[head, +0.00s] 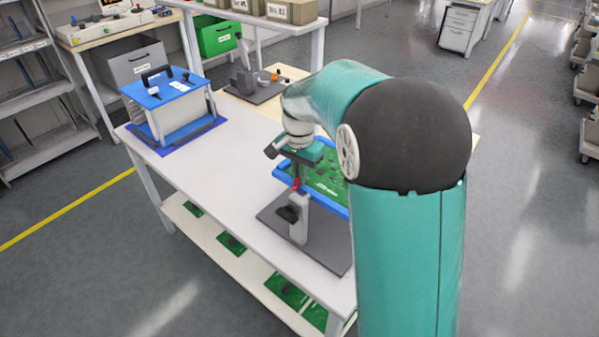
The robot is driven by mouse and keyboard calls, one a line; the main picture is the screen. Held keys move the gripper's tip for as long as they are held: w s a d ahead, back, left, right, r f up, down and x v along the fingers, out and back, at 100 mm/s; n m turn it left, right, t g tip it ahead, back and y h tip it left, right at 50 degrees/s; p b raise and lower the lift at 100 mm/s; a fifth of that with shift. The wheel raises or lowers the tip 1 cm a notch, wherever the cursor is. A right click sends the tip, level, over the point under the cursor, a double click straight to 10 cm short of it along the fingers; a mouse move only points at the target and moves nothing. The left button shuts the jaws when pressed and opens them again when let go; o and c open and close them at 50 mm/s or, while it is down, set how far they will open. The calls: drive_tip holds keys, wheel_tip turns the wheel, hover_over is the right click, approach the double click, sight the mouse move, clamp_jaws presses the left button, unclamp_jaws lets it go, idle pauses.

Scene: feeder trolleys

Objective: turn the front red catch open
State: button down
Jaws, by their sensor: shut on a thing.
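The front red catch (297,184) shows as a small red piece at the top of a light grey post (299,224) with a black knob. The post stands on a dark grey base plate (325,242) near the table's front edge. A green circuit board (325,180) in a blue frame (334,207) is just behind the post. My gripper (296,180) points down over the post and is shut on the red catch. The fingers are small and partly hidden, and the catch's angle is hard to tell. My arm hides the board's right side.
A blue-and-white box (178,105) stands on a blue mat at the table's left. A dark fixture (255,88) with an upright lever stands behind the board. The white tabletop (222,165) between is clear. Green boards (285,291) lie on the lower shelf.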

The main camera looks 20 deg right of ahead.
drive_tip(key=n, duration=0.8)
drive_tip(key=shift+n, duration=0.3)
drive_tip(key=n, duration=0.4)
drive_tip(key=shift+r+n, duration=0.1)
drive_tip(key=shift+n, duration=2)
drive_tip(key=c, duration=1.5)
unclamp_jaws()
drive_tip(key=shift+c, duration=0.2)
wheel_tip(320, 180, up, 14)
